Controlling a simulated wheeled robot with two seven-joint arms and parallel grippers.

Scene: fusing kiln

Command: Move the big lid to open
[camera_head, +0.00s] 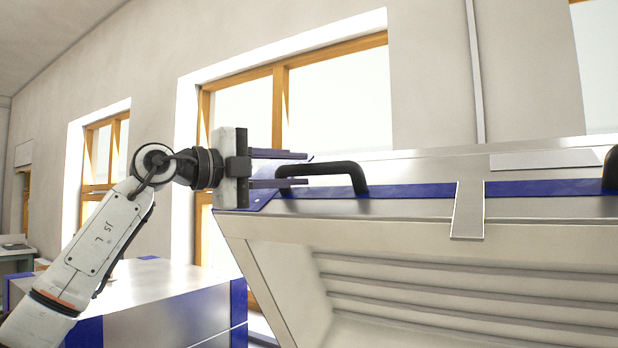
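The big lid (390,208) of the kiln fills the right half of the head view. It is tilted up, and its pale ribbed inner side (450,290) faces me. A black handle (325,170) sits on its blue-banded front edge at the left. A second dark handle (611,170) is cut off at the right edge. My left gripper (292,169) is at the left end of the black handle, its two dark fingers apart, one above and one below the bar's end. I cannot tell whether they touch it. My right gripper is not in view.
A metal latch plate (468,210) hangs over the lid's edge. A low metal box with blue corners (150,295) stands at the lower left. Windows (290,100) and a plain wall lie behind. Open air surrounds the lid above.

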